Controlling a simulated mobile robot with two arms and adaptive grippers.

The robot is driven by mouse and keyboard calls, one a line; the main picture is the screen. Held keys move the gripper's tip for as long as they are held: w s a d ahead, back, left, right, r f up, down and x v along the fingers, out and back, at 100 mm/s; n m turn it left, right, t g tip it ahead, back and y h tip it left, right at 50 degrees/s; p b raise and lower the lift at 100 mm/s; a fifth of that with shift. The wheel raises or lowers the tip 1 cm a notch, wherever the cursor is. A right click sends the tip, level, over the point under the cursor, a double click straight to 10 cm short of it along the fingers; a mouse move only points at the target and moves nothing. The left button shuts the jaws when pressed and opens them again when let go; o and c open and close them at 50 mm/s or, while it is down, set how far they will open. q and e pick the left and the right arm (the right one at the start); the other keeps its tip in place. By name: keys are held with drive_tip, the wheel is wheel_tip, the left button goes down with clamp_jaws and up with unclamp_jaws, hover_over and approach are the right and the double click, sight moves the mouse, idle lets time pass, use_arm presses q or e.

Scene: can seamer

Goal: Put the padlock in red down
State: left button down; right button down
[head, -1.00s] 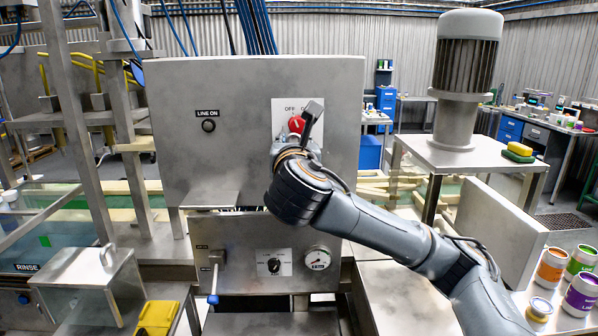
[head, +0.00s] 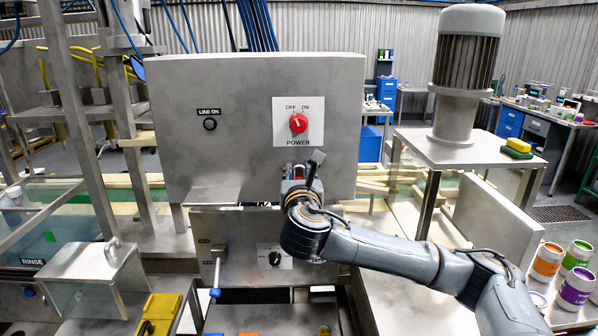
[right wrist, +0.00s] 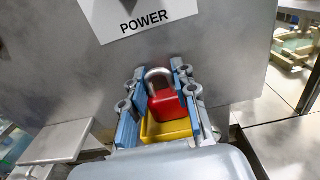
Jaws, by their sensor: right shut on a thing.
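The red padlock (right wrist: 167,106) with its grey shackle is between the fingers of my right gripper (right wrist: 163,92), which is shut on it in the right wrist view. The shackle points up and away from the palm. A yellow part shows just below the red body; I cannot tell what it belongs to. In the head view my right gripper (head: 301,180) is in front of the lower edge of the grey panel (head: 245,110), below the red power knob (head: 298,123). A little red of the padlock shows there, mostly hidden. My left gripper is out of view.
A lower panel with a blue-tipped lever (head: 215,291) and a black dial (head: 275,258) is beneath. A flat metal ledge (head: 212,196) juts out left of my gripper. A yellow box (head: 160,308) stands at lower left. Paint cans (head: 547,262) stand at right.

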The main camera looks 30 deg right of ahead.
drive_tip(key=c, duration=1)
unclamp_jaws()
drive_tip(key=shift+f, duration=0.1)
drive_tip(key=shift+c, duration=0.2)
